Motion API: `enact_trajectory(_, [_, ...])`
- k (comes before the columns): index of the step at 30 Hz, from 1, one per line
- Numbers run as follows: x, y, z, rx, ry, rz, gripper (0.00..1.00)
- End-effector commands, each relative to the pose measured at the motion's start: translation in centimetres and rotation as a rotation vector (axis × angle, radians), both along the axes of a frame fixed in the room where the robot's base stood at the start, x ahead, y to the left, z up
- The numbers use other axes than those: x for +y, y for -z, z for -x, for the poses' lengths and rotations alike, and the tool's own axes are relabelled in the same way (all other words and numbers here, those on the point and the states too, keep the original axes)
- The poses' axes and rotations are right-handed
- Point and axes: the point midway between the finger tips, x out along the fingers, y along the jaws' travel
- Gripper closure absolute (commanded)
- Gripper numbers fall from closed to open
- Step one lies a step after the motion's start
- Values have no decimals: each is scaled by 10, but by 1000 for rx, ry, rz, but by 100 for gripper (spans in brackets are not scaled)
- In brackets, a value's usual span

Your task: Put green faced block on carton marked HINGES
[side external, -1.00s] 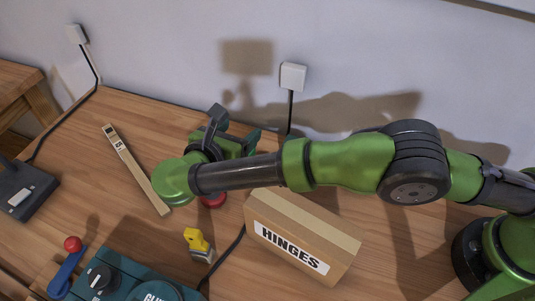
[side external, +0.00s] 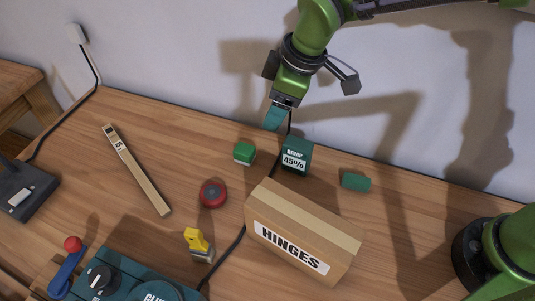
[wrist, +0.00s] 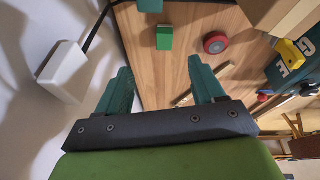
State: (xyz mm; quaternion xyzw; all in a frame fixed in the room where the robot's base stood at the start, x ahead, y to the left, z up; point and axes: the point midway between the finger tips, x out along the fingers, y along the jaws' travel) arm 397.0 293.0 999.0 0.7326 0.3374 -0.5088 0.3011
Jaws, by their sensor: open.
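The green faced block (side external: 244,153) is a small green block with a pale lower side, lying on the bench left of a teal box. It also shows in the wrist view (wrist: 165,38), beyond my fingers and apart from them. The carton marked HINGES (side external: 304,213) is a closed brown box at the front centre, with nothing on its top. Part of it seems to show at the top right of the wrist view (wrist: 282,14). My gripper (side external: 274,122) is raised near the wall, above and behind the block. Its teal fingers (wrist: 158,75) are apart with nothing between them.
A teal box reading 45% (side external: 296,159) stands behind the carton, with a teal cylinder (side external: 356,182) to its right. A red round object (side external: 212,194), a yellow-handled brush (side external: 198,243) and a wooden strip (side external: 137,172) lie leftward. A cable passes beside the carton.

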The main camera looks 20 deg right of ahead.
Motion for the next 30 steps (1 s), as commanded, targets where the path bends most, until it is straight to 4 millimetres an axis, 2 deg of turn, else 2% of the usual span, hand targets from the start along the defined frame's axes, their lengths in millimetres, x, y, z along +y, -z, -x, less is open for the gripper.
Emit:
enact_trajectory(3, [11,6,1,20,135,-106,32])
enact_trajectory(8, [16,13,-5,17,185,-131,32])
enact_trajectory(21, [39,96,-30,17,182,-127,32])
enact_trajectory(30, [45,119,-38,16,180,-129,32])
